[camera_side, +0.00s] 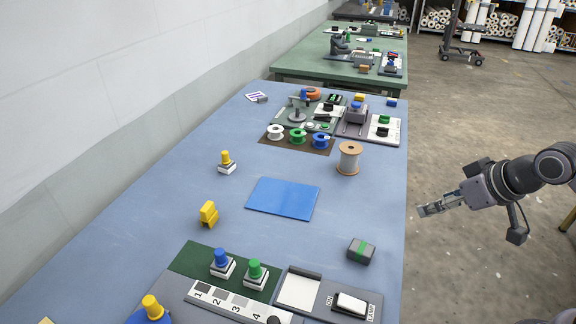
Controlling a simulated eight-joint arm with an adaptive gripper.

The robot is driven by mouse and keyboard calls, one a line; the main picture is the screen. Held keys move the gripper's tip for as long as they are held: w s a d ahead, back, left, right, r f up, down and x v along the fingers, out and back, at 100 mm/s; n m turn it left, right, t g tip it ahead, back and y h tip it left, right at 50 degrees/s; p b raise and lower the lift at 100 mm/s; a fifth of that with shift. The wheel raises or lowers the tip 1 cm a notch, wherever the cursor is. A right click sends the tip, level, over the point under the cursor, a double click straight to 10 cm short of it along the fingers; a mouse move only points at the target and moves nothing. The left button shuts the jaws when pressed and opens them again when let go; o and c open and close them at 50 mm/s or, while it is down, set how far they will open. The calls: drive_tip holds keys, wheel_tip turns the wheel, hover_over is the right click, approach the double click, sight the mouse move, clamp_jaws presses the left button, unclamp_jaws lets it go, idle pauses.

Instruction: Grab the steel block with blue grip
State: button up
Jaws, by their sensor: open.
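The block with the blue grip (221,260) stands upright on a dark green board (195,258) at the near part of the blue table. It has a round blue knob on a pale, squared base with a dark band. A similar block with a green grip (255,272) stands close beside it on the right. My gripper (425,210) is off the table's right edge, to the right of and well apart from the blue-grip block. It is open and holds nothing; the fingertips are small in this view.
A blue mat (283,199) lies mid-table. A yellow piece (209,213), a grey-green box (361,251), a spool (348,158) and a lamp switch panel (325,299) surround it. Free table lies between them.

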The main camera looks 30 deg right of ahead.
drive_tip(key=w+a+r+n+g+y, duration=0.1)
drive_tip(key=w+a+r+n+g, duration=0.1)
drive_tip(key=w+a+r+n, duration=0.5)
drive_tip(key=n+g+h, duration=0.1)
drive_tip(key=n+g, duration=0.4)
drive_tip(key=n, duration=1.5)
hover_over(219, 251)
wheel_tip(219, 251, down, 7)
drive_tip(key=shift+w+d+f, duration=0.1)
drive_tip(key=shift+w+f, duration=0.05)
drive_tip(key=shift+f, duration=0.25)
wheel_tip(219, 251, down, 10)
drive_tip(key=shift+f, duration=0.25)
drive_tip(key=c, duration=1.3)
